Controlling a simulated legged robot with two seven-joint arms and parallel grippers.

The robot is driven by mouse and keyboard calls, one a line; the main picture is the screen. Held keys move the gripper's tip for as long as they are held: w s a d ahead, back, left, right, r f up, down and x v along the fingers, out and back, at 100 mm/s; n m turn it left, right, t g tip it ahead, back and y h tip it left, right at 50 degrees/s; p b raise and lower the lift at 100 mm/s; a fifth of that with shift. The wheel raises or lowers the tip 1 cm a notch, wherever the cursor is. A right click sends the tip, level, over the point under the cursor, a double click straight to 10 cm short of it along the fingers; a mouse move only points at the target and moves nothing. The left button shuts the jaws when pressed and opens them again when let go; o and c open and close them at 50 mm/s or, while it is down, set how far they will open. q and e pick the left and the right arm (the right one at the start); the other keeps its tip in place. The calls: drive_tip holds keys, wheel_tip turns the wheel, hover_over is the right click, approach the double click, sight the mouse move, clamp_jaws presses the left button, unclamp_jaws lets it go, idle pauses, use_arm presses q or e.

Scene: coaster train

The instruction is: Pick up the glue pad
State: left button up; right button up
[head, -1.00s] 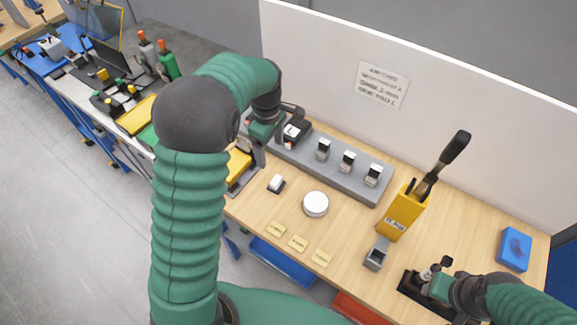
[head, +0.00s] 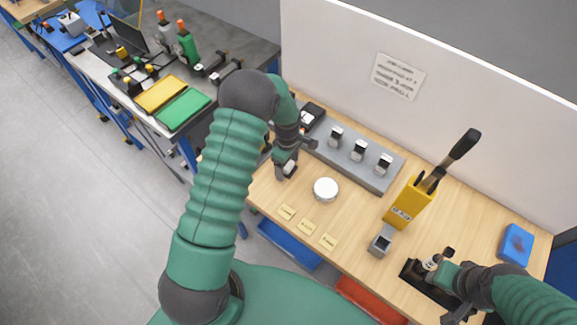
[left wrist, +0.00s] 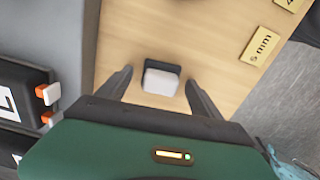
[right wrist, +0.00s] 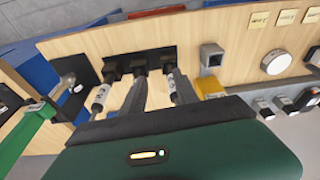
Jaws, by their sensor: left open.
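A small white block-like pad (left wrist: 161,82) with a dark base sits on the wooden bench in the left wrist view; I take it to be the glue pad. In the head view its white top (head: 291,169) shows beside my left gripper (head: 284,174). My left gripper (left wrist: 159,78) is open, its fingers on either side of the pad, and not closed on it. My right gripper (right wrist: 158,76) is over a black holder (right wrist: 140,62) with several slim white-and-dark tools. Whether its fingers are shut on one of them is unclear.
A round white tin (head: 326,189) and yellow labels (head: 307,227) lie to the pad's right. A grey rail (head: 350,156) with devices runs behind. A yellow box (head: 404,208) with a brush, a grey block (head: 381,241) and a blue pad (head: 515,246) stand farther right.

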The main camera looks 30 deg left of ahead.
use_arm(q)
drive_tip(key=shift+a+f, duration=0.1)
drive_tip(key=shift+c, duration=0.2)
drive_tip(key=shift+c, duration=1.3)
drive_tip(key=c, duration=1.2)
drive_tip(key=shift+w+r+b, duration=0.1)
drive_tip(key=shift+r+b, duration=0.2)
drive_tip(key=shift+r, duration=0.25)
wheel_tip(320, 180, up, 2)
drive_tip(key=shift+r+b, duration=0.1)
drive_tip(key=shift+b, duration=0.3)
drive_tip(key=s+d+b, duration=0.1)
drive_tip(key=s, duration=0.4)
drive_tip(key=s+d+r+b, duration=0.1)
drive_tip(key=s, duration=0.4)
drive_tip(key=s+d+r+b, duration=0.1)
drive_tip(key=s, duration=0.4)
drive_tip(key=shift+s+d, duration=0.35)
drive_tip(key=shift+d, duration=0.05)
